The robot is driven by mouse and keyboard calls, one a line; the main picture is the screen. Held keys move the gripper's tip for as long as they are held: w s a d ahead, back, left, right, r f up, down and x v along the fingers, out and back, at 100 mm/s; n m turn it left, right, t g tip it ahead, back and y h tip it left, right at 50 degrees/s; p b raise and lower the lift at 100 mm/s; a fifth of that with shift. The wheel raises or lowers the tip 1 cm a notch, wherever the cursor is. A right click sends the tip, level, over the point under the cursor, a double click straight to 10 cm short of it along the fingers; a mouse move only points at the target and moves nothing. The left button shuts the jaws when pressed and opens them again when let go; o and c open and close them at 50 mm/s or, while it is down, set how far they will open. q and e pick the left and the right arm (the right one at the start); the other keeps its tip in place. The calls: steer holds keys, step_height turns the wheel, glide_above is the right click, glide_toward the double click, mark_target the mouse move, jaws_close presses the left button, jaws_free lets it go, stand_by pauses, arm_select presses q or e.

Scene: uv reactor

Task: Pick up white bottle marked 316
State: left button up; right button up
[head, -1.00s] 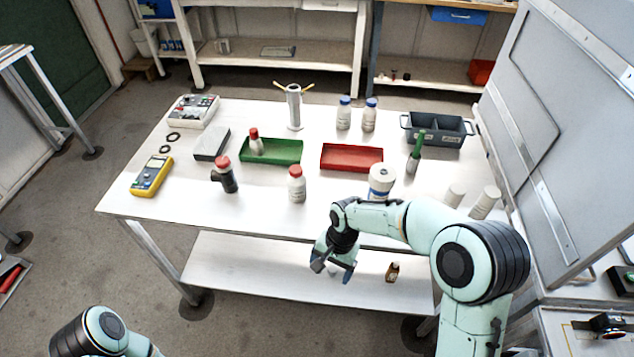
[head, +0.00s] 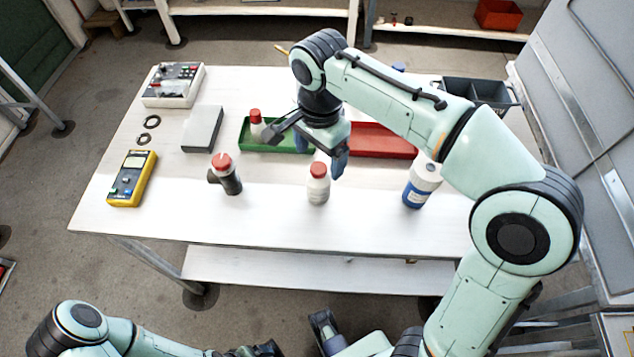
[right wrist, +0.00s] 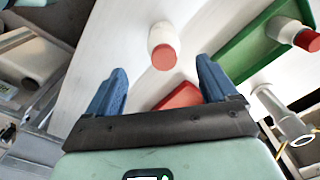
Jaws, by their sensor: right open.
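A white bottle with a red cap (head: 318,186) stands upright near the front middle of the table. No number can be read on any bottle. My right gripper (head: 307,152) is open and empty above the table, just behind and above this bottle. In the right wrist view, a red-capped white bottle (right wrist: 162,46) shows beyond and between the two blue fingertips, apart from them. Another red-capped bottle (head: 257,126) stands in the green tray.
The green tray (head: 290,146) and red tray (head: 385,142) lie behind the bottle. A dark red-capped bottle (head: 231,183) stands to its left. A yellow meter (head: 132,178) lies at the far left. My right arm hides much of the back right. The front table strip is clear.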

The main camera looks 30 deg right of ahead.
mark_target(319, 167)
steer(key=f, duration=0.2)
steer(key=f+b, duration=0.1)
steer(key=f, duration=0.5)
steer(key=shift+w+d+f+b, duration=0.1)
steer(key=shift+w+b, duration=0.2)
steer(key=c, duration=1.3)
